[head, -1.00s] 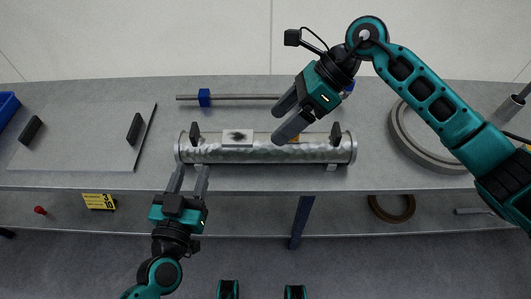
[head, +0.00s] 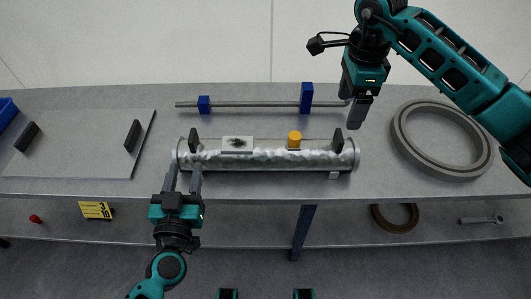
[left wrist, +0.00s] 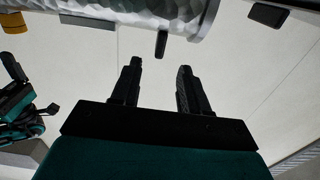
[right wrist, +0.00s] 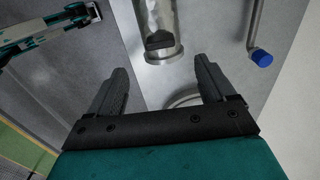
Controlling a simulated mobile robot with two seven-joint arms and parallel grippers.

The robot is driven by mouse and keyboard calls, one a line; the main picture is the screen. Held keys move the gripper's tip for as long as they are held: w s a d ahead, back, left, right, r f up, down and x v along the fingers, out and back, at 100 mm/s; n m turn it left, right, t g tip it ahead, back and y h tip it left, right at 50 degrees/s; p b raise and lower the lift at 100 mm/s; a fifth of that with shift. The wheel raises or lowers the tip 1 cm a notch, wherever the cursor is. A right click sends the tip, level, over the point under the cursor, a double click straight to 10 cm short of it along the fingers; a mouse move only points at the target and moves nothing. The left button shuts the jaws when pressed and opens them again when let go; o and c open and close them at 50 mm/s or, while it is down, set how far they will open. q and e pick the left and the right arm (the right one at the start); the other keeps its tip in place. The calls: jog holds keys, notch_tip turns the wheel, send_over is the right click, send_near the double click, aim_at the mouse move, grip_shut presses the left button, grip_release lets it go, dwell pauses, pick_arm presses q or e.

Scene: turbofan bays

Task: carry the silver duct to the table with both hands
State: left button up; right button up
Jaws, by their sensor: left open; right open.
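The silver duct (head: 265,160) lies lengthwise on the grey bench (head: 75,187), with a black handle near its left end (head: 195,139) and another near its right end (head: 338,141). My left gripper (head: 183,180) is open and empty at the near side of the duct's left end. In the left wrist view the duct (left wrist: 135,10) and a black handle (left wrist: 162,43) are ahead of the open fingers. My right gripper (head: 353,102) is open and empty, above and behind the right end. In the right wrist view the duct's end (right wrist: 155,20) is ahead of its fingers.
A label plate (head: 237,145) and an orange cap (head: 294,139) are on the duct. A rod (head: 250,104) with blue supports lies behind it. A large grey ring (head: 408,150) lies right. A pale panel (head: 80,145) with two black blocks lies left. A lower shelf holds small items.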

aim_at(191, 147)
pick_arm(q)
jog(key=w, duration=1)
jog(key=shift+w, duration=0.15)
pick_arm(e)
notch_tip(191, 147, down, 10)
jog(key=shift+f, duration=0.15)
pick_arm(q)
grip_shut()
pick_arm(e)
jog(key=c, duration=0.9)
grip_shut()
